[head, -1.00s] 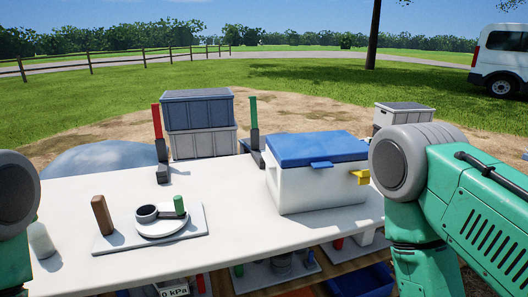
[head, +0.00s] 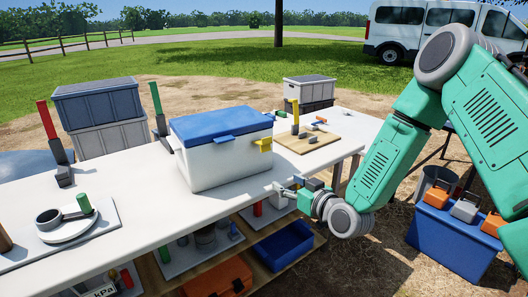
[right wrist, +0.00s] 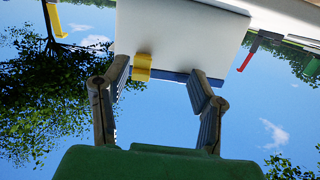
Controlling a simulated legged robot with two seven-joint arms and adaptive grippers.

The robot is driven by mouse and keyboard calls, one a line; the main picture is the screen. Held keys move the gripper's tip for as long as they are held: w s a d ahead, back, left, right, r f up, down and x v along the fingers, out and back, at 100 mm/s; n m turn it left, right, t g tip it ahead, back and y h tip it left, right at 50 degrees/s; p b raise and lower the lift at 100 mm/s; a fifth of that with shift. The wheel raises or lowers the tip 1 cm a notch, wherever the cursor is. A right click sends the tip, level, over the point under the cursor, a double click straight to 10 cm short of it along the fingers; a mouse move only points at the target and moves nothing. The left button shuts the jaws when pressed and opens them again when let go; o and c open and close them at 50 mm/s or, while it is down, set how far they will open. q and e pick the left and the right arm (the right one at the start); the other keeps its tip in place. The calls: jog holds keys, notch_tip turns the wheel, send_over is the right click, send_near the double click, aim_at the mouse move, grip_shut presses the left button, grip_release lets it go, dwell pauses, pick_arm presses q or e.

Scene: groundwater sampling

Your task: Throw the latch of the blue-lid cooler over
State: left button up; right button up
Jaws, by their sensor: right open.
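The white cooler with the blue lid (head: 222,122) stands on the white table, its lid down. A yellow latch (head: 263,145) sticks out at its right end; it also shows in the right wrist view (right wrist: 142,68). A blue tab (head: 224,139) sits on the lid's front edge. My right gripper (head: 287,187) is beside the cooler's right end, lower than the latch. In the right wrist view its fingers (right wrist: 161,78) are spread apart with nothing held, and the latch appears between them, nearer the left finger. My left gripper is not in view.
A wooden board (head: 308,140) with a yellow-handled lever lies behind the cooler's right side. Red-handled (head: 46,120) and green-handled (head: 156,98) levers stand to the left. Shelves with a blue bin (head: 283,245) are below the table edge. A blue box (head: 455,240) stands at right.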

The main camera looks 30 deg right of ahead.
aim_at(267, 149)
jog(key=shift+t+h, duration=0.3)
jog(key=shift+t, duration=0.5)
jog(key=w+r, duration=0.1)
jog(key=w, duration=0.3)
jog(key=w+d+r+b, duration=0.1)
jog(key=w, duration=0.4)
jog(key=w+d+r+b, duration=0.1)
jog(key=w, duration=0.3)
jog(key=shift+w+d+r, duration=0.2)
jog(key=shift+w, duration=0.45)
jog(key=shift+w+a+r, duration=0.15)
jog(key=shift+w+a, duration=0.1)
jog(key=shift+a, duration=0.05)
jog(key=shift+d, duration=0.2)
grip_shut()
